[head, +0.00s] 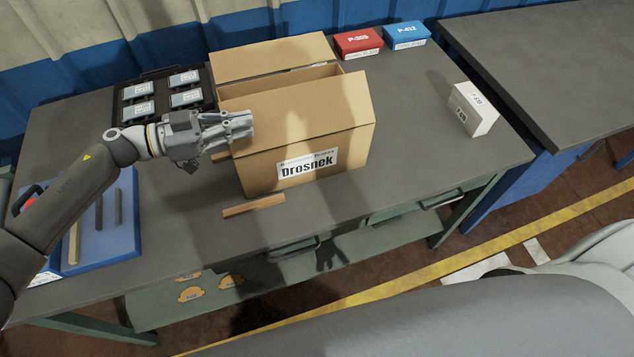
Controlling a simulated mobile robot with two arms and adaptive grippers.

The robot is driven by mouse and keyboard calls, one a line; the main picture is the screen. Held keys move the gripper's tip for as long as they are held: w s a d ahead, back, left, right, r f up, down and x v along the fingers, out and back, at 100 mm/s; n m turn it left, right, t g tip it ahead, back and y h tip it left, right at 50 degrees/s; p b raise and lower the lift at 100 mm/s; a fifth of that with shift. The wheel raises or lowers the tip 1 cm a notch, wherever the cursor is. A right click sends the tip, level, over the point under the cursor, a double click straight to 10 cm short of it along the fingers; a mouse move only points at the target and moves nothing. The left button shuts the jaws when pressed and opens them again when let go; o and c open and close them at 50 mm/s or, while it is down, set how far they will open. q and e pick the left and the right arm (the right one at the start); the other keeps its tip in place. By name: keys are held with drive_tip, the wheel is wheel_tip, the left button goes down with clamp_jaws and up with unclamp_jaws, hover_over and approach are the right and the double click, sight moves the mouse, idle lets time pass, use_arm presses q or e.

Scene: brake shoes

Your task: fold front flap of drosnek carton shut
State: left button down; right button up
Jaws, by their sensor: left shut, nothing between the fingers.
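The Drosnek carton (345,155) stands upright on the grey workbench, its printed label facing the front. Its front flap (310,103) slants up and back from the front top edge over part of the opening. Its back flap (270,58) stands open behind, and a dark gap shows between the two flaps. My left gripper (246,125) is shut and empty at the left edge of the front flap, overlapping it in the picture; I cannot tell whether they touch. The carton's contents are hidden. My right gripper is not in view.
A dark tray (150,78) with several labelled packs lies back left. A red box (358,43) and a blue box (406,35) stand at the back. A white box (473,110) is at right. A wooden strip (253,206) lies in front; a blue tray (122,230) is at left.

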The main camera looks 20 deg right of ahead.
use_arm(q)
drive_tip(key=shift+w+f, duration=0.2)
drive_tip(key=shift+w, duration=0.25)
drive_tip(key=shift+w+r, duration=0.1)
drive_tip(key=a+r+p, duration=0.3)
drive_tip(key=a+r, duration=0.1)
drive_tip(key=a, duration=0.6)
drive_tip(key=shift+s+p, duration=0.25)
drive_tip(key=shift+p, duration=0.1)
drive_tip(key=shift+r, duration=0.1)
idle(0.6)
